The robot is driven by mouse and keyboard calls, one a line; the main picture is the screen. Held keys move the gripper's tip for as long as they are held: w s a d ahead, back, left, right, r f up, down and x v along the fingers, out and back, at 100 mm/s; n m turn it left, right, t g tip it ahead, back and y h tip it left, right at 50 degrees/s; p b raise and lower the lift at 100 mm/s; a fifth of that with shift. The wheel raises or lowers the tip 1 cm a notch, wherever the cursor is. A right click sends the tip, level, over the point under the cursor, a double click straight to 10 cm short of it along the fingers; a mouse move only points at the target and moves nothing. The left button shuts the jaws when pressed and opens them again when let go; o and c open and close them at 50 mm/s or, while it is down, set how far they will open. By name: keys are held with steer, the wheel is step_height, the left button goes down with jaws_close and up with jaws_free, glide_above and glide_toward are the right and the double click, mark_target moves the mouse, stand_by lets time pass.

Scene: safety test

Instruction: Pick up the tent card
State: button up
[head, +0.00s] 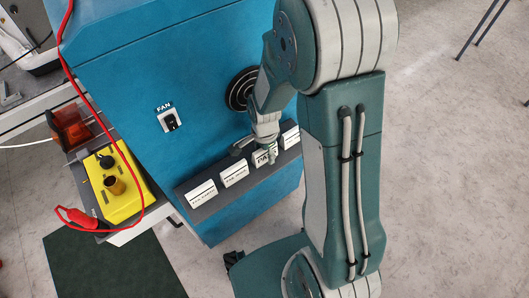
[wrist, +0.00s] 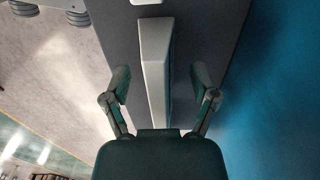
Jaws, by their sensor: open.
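Several white tent cards with dark print stand in a row on a dark grey ledge (head: 218,188) of the blue cabinet. My gripper (head: 255,154) is open over the third tent card from the left (head: 263,160) and partly covers it in the head view. In the wrist view a white tent card (wrist: 154,70) lies between the open fingers of my gripper (wrist: 161,74), with a gap on each side. Other tent cards stand to the left, one at the end (head: 202,196) and one nearer (head: 234,174). Another tent card (head: 290,136) stands to the right.
The blue cabinet (head: 130,75) carries a FAN switch (head: 170,119) and a round black part (head: 240,90) behind my arm. A yellow box (head: 122,190) with a red cable stands at the left. Open floor (head: 440,150) lies to the right.

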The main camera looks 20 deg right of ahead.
jaws_close()
stand_by(0.3)
